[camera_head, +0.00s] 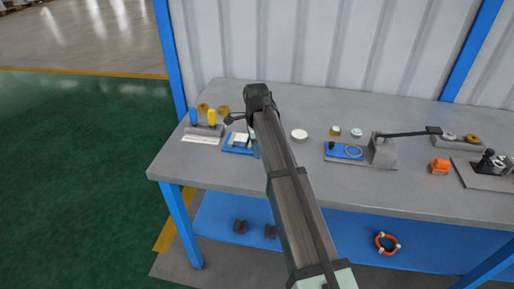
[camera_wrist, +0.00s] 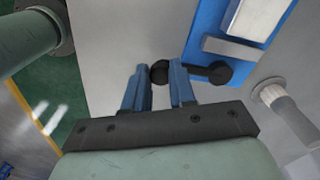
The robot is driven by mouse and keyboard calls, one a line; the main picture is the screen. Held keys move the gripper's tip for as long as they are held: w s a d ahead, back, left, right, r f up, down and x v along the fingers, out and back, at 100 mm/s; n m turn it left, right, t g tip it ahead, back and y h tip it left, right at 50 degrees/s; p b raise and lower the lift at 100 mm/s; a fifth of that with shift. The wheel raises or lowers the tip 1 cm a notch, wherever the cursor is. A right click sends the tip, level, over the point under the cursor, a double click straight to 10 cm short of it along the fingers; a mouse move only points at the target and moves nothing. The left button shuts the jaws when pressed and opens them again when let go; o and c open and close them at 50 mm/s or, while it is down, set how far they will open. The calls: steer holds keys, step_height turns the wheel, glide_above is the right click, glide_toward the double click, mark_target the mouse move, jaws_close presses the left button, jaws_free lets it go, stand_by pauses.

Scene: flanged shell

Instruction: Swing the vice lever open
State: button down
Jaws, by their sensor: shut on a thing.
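The vice (camera_head: 236,149) has a blue base and a pale block and sits on the left part of the grey bench. In the wrist view its blue base (camera_wrist: 204,32) is at the upper right, with a grey jaw across it. The dark vice lever (camera_wrist: 198,73) runs sideways from a round end by the vice to a round knob between my fingers. My gripper (camera_wrist: 158,67) is shut on the knob end of the lever, one blue finger on each side. In the head view my arm hides the fingers and part of the vice.
A rack with blue and yellow handles (camera_head: 206,129) stands just left of the vice. A white round piece (camera_head: 299,135) lies to the right. Farther right is a blue-based fixture (camera_head: 345,152) with a long dark arm (camera_head: 410,133). Bare bench lies in front.

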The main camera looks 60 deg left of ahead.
steer(key=shift+s, duration=0.1)
steer(key=c, duration=0.9)
jaws_free()
step_height(320, 180, up, 14)
steer(key=shift+f, duration=0.1)
